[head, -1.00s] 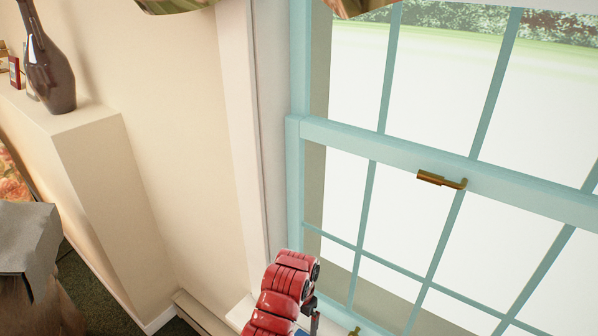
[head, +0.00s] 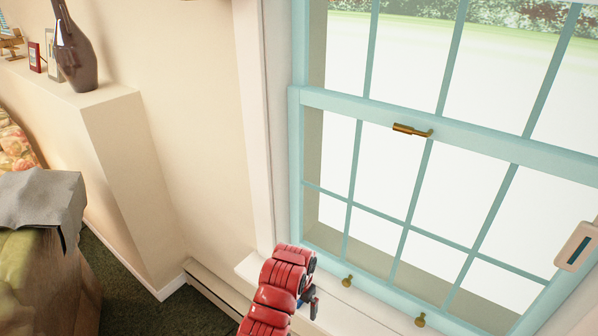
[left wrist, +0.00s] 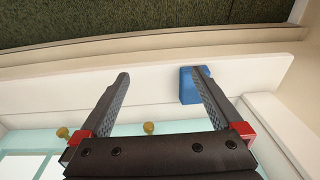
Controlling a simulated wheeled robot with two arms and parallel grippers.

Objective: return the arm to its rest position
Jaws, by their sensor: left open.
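My left arm, with red shells, reaches in from the bottom of the head view, beside the window sill. Its dark gripper (head: 314,303) is small and partly hidden by the arm there. In the left wrist view the two fingers of the left gripper (left wrist: 158,74) are spread apart with nothing held between them. A blue block-like object (left wrist: 188,86) shows against the white sill, partly hidden behind the right-hand finger. I cannot tell whether the finger touches it. My right gripper is in neither view.
A teal-framed window (head: 345,101) with a brass latch (head: 411,130) stands close by. Brass knobs (head: 347,281) sit along its bottom. A dark vase (head: 76,55) stands on a ledge (head: 92,97) at left. A grey cloth (head: 40,200) lies over furniture at lower left.

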